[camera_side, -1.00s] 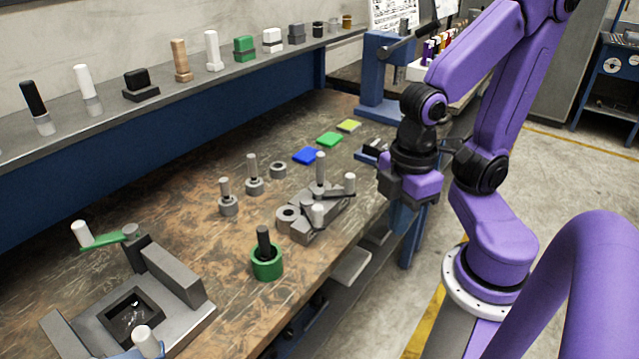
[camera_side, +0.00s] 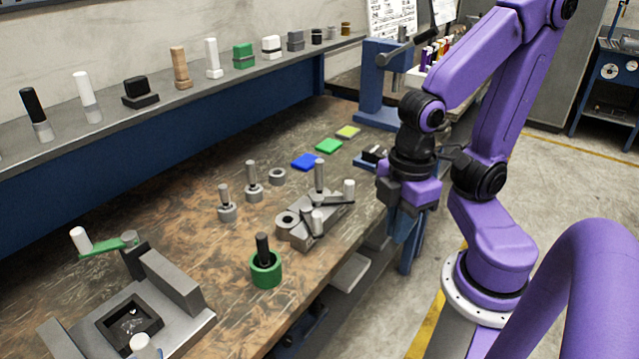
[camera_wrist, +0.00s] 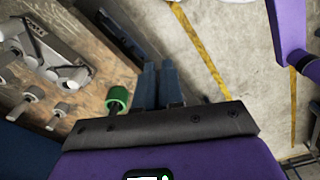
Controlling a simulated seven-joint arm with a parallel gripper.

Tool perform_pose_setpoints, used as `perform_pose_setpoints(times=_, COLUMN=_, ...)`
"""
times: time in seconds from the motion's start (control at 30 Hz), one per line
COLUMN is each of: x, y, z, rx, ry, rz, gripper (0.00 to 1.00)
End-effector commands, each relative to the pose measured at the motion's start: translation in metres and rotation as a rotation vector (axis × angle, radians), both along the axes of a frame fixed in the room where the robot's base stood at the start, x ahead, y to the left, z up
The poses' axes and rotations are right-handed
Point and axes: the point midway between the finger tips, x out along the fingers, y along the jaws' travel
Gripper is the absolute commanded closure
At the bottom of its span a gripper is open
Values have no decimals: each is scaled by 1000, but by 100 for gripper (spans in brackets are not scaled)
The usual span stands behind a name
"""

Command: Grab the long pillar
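Several upright grey pillars stand on the bench, and I cannot tell for sure which is the long one. The tallest-looking pillar (camera_side: 319,174) rises from a grey clamp fixture (camera_side: 308,224). Two more, a near pillar (camera_side: 224,193) and a far pillar (camera_side: 251,174), stand in round grey collars to its left. A black pin (camera_side: 263,247) stands in a green cup (camera_side: 266,271), also seen in the wrist view (camera_wrist: 118,97). My gripper (camera_side: 404,228) hangs off the bench's right edge, apart from all pillars. Its blue-grey fingertips (camera_wrist: 158,72) blend with the background, so their opening is unclear.
A grey vise-like block (camera_side: 178,282) with a green crank fills the near left. Blue, green and yellow pads (camera_side: 329,146) lie behind the fixture. A blue press (camera_side: 380,85) stands at the back. A shelf (camera_side: 105,125) of parts runs along the wall.

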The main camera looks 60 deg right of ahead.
Motion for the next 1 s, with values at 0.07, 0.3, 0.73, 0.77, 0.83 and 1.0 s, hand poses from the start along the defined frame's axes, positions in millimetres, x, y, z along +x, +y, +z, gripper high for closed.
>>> perform_pose_setpoints(times=0.07, x=0, y=0, z=0, rx=0, ry=0, rz=0, gripper=64)
perform_pose_setpoints(times=0.3, x=0, y=0, z=0, rx=0, ry=0, rz=0, gripper=45)
perform_pose_setpoints(times=0.73, x=1, y=2, z=47, rx=9, ry=-5, rz=1, gripper=45)
perform_pose_setpoints(times=0.77, x=1, y=1, z=53, rx=8, ry=-4, rz=1, gripper=45)
perform_pose_setpoints(times=0.83, x=9, y=5, z=49, rx=14, ry=-6, rz=-26, gripper=45)
perform_pose_setpoints(times=1.0, x=31, y=16, z=44, rx=55, ry=-26, rz=-90, gripper=45)
